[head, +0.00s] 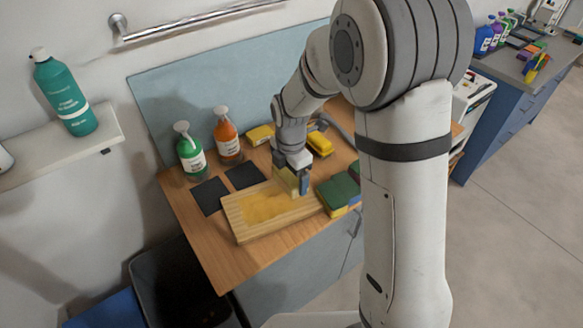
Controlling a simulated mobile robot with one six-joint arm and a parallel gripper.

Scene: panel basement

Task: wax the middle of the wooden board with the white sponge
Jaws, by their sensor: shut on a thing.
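The wooden board (236,222) lies flat on the wooden worktop, with a yellowish, glossy wax-like patch over its middle. My gripper (296,177) points down over the board's right end, shut on a sponge (284,181). The sponge looks pale yellowish rather than clean white in this light. It is at or just above the board's upper right part; contact is too small to tell. The gripper partly hides the sponge.
A green bottle (190,152) and an orange bottle (227,137) stand behind two dark pads (209,196). Green-and-yellow sponges (338,193) lie close to the board's right end. A yellow item (320,144) lies behind my gripper. My arm hides the worktop's right side.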

